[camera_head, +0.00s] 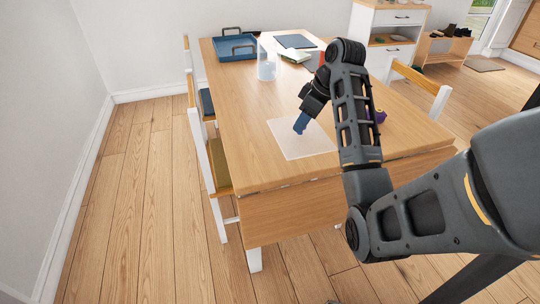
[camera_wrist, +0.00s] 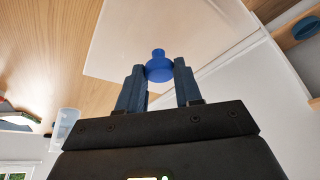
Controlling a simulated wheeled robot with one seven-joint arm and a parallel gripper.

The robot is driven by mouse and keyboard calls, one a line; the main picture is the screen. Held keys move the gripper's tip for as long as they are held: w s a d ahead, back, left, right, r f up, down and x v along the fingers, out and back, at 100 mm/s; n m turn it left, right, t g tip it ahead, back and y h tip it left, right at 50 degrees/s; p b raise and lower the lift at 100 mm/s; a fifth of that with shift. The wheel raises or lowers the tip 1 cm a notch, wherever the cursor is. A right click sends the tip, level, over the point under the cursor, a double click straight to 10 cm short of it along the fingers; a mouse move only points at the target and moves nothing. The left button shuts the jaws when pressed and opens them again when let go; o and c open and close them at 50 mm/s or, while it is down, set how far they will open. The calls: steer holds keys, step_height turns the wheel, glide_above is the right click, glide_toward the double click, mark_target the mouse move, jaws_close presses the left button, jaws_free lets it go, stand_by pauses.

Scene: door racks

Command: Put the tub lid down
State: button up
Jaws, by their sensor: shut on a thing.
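The tub lid is a pale, see-through square sheet (camera_head: 292,146) with a blue knob (camera_wrist: 159,70). In the wrist view the knob sits between my two dark blue fingertips, and the pale sheet (camera_wrist: 185,22) spreads out beyond it. My gripper (camera_head: 300,128) points down over the sheet near the front of the wooden table; it also shows in the wrist view (camera_wrist: 160,75), shut on the knob. In the head view the knob is hidden by the fingers. I cannot tell whether the sheet touches the tabletop or is just above it.
A blue tray with handles (camera_head: 226,53) stands at the table's back left. A clear container (camera_head: 266,70) stands near it, with flat items behind. A purple thing (camera_head: 381,116) is partly behind my arm. Chairs flank the table. The tabletop left of the sheet is clear.

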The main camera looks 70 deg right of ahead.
mark_target(275, 123)
steer(key=shift+s+d, duration=0.4)
steer(key=shift+s, duration=0.15)
steer(key=shift+w+d+f, duration=0.1)
steer(key=shift+w+f, duration=0.05)
steer(key=w+f, duration=0.2)
steer(key=w, duration=0.1)
steer(key=w+f, duration=0.2)
steer(key=w, duration=0.2)
steer(key=w+f, duration=0.2)
steer(key=w, duration=0.1)
steer(key=shift+w+d+f+b, duration=0.2)
steer(key=shift+w+d+b, duration=0.15)
steer(key=shift+w+d, duration=0.05)
steer(key=shift+w+f, duration=0.1)
steer(key=shift+f, duration=1.95)
steer(key=shift+f, duration=0.15)
steer(key=o, duration=1)
